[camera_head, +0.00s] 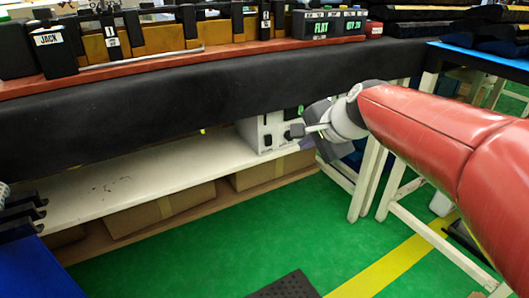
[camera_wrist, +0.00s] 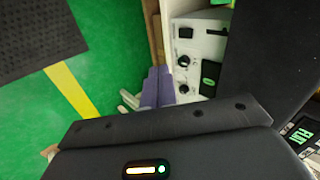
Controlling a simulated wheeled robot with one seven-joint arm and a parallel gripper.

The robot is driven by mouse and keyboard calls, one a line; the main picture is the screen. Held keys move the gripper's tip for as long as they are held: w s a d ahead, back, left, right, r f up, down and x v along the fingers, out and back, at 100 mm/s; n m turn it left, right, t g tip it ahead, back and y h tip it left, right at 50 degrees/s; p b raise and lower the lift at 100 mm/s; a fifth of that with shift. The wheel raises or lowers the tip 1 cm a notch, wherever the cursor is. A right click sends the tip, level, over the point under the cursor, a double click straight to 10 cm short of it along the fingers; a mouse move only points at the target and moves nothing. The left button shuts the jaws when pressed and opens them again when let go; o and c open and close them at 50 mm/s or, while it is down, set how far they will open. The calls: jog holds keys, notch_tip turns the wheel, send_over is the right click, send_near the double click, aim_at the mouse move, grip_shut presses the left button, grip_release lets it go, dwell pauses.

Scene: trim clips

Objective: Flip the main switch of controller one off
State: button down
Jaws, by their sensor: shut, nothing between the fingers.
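A pale controller box (camera_head: 247,130) stands on the white shelf under the bench. It also shows in the wrist view (camera_wrist: 209,48), with its front panel facing my gripper. I cannot read the label or tell which position either switch is in. My gripper (camera_head: 304,144) is beside the panel's right end. In the wrist view its purple fingers (camera_wrist: 158,69) are together, empty, and appear apart from the panel.
The black-covered bench edge (camera_head: 200,95) hangs over the white shelf (camera_head: 110,187). Cardboard boxes (camera_head: 160,208) sit below it. White table legs (camera_head: 368,180) stand right of my gripper. The green floor (camera_head: 220,250) in front is mostly open, with a dark mat (camera_head: 284,287).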

jog(key=shift+w+a+m, duration=0.5)
jog(key=shift+w+a, duration=0.35)
jog(key=b, duration=0.1)
send_near(268, 146)
notch_tip(268, 146, down, 3)
jog(key=w+a, duration=0.1)
jog(key=w, duration=0.1)
jog(key=w+a+f, duration=0.1)
jog(key=shift+w+a+f, duration=0.1)
jog(key=shift+w+a, duration=0.05)
jog(key=shift+w, duration=0.25)
